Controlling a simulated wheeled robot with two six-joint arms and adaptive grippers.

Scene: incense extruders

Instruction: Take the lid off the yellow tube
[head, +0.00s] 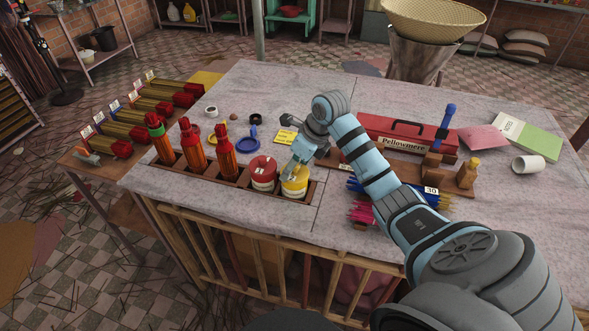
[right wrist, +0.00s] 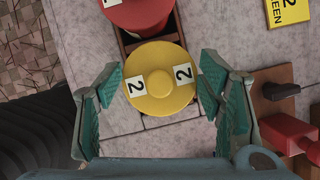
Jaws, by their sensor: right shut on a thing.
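The yellow tube (head: 292,191) stands upright in the right-hand slot of the wooden rack. Its round yellow lid (right wrist: 160,93) has a central knob and white tags marked 2, and appears to sit on the tube. My right gripper (right wrist: 161,88) reaches down over it with one finger on each side of the lid, shut on it. In the head view my right gripper (head: 297,165) partly covers the lid. The lower part of the tube is hidden in the rack. My left gripper is not in view.
A red tube (head: 262,180) stands directly left of the yellow one in the rack (head: 208,174). Several orange bottles stand further left. A yellow card (head: 285,136), a blue dish (head: 248,146) and a red toolbox (head: 405,135) lie behind.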

